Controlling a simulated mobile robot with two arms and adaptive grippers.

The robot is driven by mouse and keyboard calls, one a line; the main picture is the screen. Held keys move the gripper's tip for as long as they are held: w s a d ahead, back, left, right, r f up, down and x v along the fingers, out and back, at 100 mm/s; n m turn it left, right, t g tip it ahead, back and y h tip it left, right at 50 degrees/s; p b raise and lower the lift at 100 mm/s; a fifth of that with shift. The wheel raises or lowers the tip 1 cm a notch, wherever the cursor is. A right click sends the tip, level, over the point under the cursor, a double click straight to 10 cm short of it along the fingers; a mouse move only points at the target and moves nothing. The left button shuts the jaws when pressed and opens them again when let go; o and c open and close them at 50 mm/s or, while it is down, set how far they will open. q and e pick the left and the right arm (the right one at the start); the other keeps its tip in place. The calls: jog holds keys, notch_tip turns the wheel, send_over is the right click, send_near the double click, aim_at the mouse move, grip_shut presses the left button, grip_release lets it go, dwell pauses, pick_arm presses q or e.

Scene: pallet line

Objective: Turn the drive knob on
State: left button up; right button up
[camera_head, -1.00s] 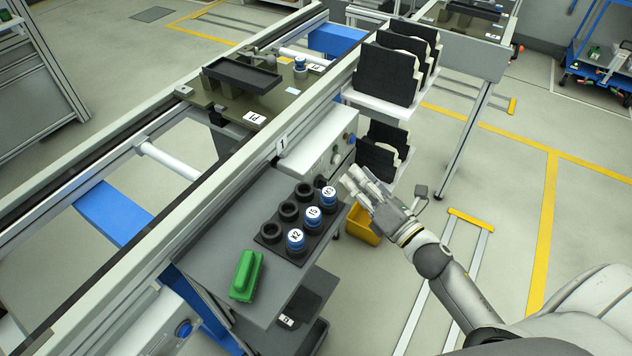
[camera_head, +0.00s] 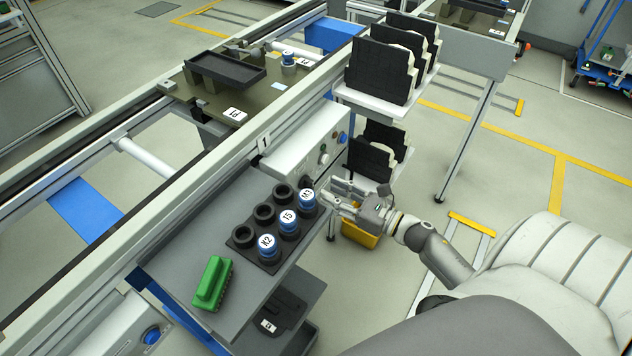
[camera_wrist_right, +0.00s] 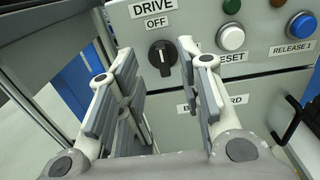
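The black drive knob (camera_wrist_right: 162,55) is on the grey control panel (camera_wrist_right: 205,20), under the labels DRIVE and OFF in the right wrist view. Its white mark points up towards OFF. My right gripper (camera_wrist_right: 165,80) is open and empty, with the knob beyond and between its fingers, apart from them. In the head view my right gripper (camera_head: 328,190) is in front of the control box (camera_head: 305,140), beside the cup holder. The knob is hard to make out there. My left gripper is in neither current view.
A white RESET button (camera_wrist_right: 231,38) and a blue RELEASE 1 button (camera_wrist_right: 301,25) are right of the knob. A black handle (camera_wrist_right: 289,120) is lower right. A black holder (camera_head: 243,237) with labelled cups and a green block (camera_head: 212,284) are on the shelf. A yellow bin (camera_head: 361,238) is below.

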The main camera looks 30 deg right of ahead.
aim_at(313, 182)
jog(key=shift+p+x, duration=0.4)
jog(key=shift+x, duration=2.3)
grip_shut()
